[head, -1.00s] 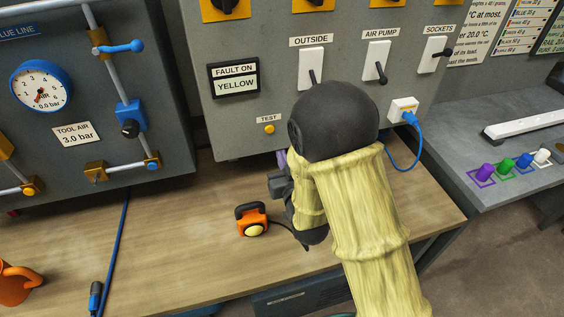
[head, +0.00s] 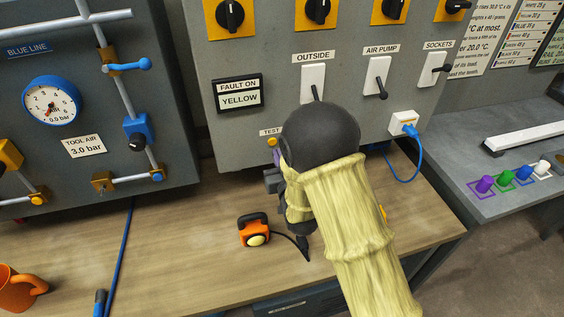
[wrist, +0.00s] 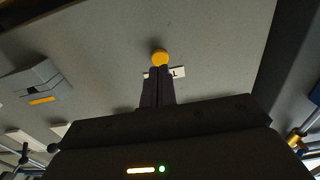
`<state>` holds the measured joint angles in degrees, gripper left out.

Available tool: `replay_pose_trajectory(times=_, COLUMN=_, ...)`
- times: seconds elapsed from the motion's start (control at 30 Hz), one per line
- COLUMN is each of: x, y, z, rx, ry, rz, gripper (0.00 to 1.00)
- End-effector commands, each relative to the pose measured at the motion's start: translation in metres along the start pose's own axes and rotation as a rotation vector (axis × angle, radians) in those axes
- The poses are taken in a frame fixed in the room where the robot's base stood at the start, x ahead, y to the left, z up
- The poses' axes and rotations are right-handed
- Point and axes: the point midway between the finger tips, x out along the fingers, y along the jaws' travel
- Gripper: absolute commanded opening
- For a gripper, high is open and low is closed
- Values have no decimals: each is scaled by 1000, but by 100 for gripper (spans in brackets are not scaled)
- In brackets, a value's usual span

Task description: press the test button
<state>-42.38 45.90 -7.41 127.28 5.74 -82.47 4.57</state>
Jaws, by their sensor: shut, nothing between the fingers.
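The test button (wrist: 160,57) is a small round yellow knob on the grey panel, under the TEST label (head: 269,132). In the head view, my arm hides part of that label's surroundings and the button is mostly covered. My gripper (wrist: 158,69) is shut and empty, with its dark purple fingers together. In the wrist view the fingertips lie just below the button in the picture, in line with it, and cover part of the label. I cannot tell whether they touch the button.
Above are the OUTSIDE switch (head: 313,83), AIR PUMP switch (head: 377,77) and a FAULT ON YELLOW sign (head: 239,93). An orange lamp (head: 254,231) stands on the wooden bench (head: 190,250). A blue cable hangs from a socket (head: 403,123) at right.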

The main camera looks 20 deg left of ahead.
Motion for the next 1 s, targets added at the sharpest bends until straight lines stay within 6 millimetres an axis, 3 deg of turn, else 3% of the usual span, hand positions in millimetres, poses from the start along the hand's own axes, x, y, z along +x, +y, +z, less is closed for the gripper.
replay_pose_trajectory(times=0.27, x=25, y=0, z=1, rx=1, ry=0, rz=0, gripper=0)
replay_pose_trajectory(times=1.0, x=39, y=0, z=1, rx=0, ry=1, rz=1, gripper=0)
